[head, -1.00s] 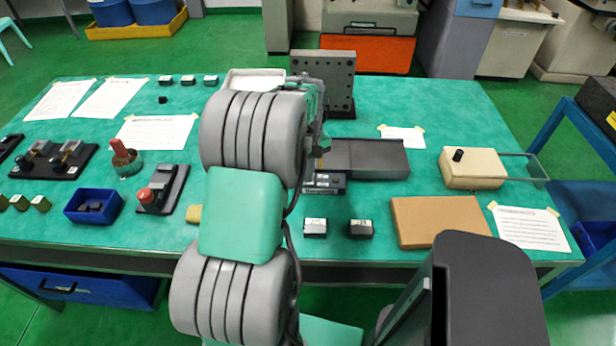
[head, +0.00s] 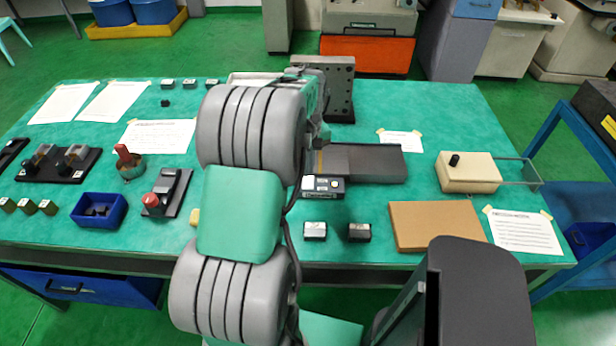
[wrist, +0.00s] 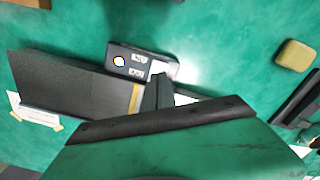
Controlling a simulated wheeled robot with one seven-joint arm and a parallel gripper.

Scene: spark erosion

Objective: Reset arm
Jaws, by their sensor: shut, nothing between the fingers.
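My arm rises from the bottom of the head view and reaches over the table, hiding my gripper there. In the wrist view my gripper (wrist: 159,80) shows as two dark fingers pressed together, with nothing between them. The fingertips appear just beside a small dark box with a round light button (wrist: 140,62); I cannot tell the height or whether they touch. The same box shows in the head view (head: 323,186), right of my arm. A flat dark grey plate (head: 363,163) lies just behind it, and also shows in the wrist view (wrist: 65,85).
An upright plate with holes (head: 338,85) stands behind. A blue tray (head: 98,226) and a red-knobbed fixture (head: 165,195) are left.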

